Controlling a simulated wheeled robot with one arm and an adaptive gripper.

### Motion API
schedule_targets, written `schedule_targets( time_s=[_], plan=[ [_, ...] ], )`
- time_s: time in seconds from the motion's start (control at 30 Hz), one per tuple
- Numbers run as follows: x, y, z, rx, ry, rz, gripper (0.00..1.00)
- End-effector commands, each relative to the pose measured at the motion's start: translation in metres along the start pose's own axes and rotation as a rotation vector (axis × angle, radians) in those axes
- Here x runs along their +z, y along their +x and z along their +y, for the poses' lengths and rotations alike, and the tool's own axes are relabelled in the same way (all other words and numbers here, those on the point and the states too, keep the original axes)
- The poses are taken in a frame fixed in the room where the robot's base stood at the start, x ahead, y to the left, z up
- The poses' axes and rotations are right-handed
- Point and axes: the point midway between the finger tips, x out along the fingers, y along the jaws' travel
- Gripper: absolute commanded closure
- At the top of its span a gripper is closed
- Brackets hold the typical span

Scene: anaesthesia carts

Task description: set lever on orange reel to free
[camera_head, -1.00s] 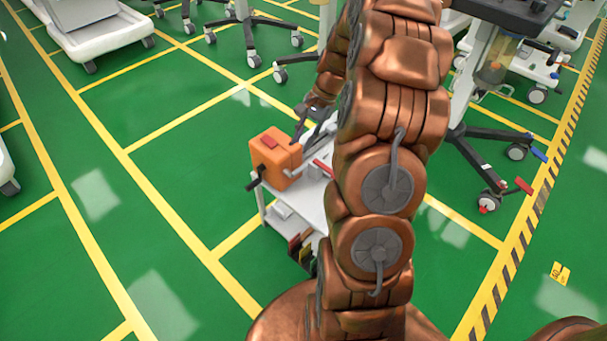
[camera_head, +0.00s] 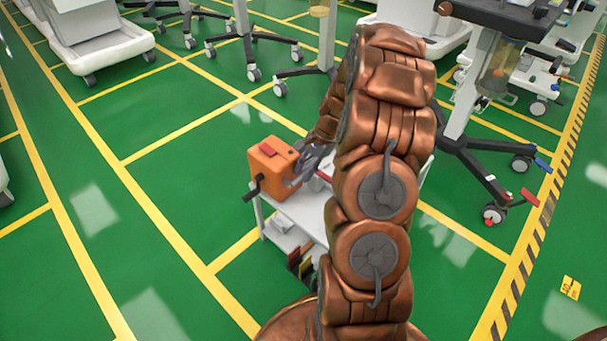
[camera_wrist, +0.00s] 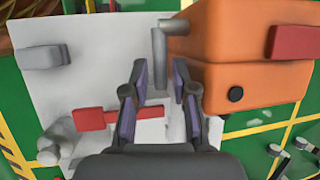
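The orange reel (camera_head: 268,168) is a boxy unit on the small white cart in the head view. It has a red piece on top and a black crank (camera_head: 254,188) on its near-left side. In the wrist view the orange reel (camera_wrist: 245,75) fills the upper right, with the red piece (camera_wrist: 300,42) at its right. A grey L-shaped lever (camera_wrist: 158,50) sticks out from its left side. My gripper (camera_wrist: 158,100) is open, its purple-padded fingers apart on either side of the lever's free end. In the head view my gripper (camera_head: 310,164) is at the reel's right side, partly hidden by my arm.
The white cart top (camera_head: 308,211) carries a red bar with grey parts (camera_wrist: 95,117) and a grey block (camera_wrist: 43,57). Wheeled stands (camera_head: 487,180) are at the right and back. Green floor is clear at the left.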

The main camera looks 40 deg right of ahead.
Motion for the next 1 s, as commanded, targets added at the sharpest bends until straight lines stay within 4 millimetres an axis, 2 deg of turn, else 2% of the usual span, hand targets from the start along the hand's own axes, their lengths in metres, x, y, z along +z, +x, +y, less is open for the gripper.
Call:
schedule_targets(
  time_s=[0.1, 0.3, 0.57, 1.0],
  plan=[
    [-0.0004, 0.0059, -0.0002, -0.001, 0.0, 0.001, 0.73],
    [-0.0001, 0.0056, -0.0003, -0.001, 0.0, 0.001, 0.73],
    [0.0, 0.0058, 0.0, -0.001, 0.0, 0.0, 0.99],
    [0.0001, 0.0058, 0.0002, 0.0, 0.0, 0.0, 1.0]
  ],
)
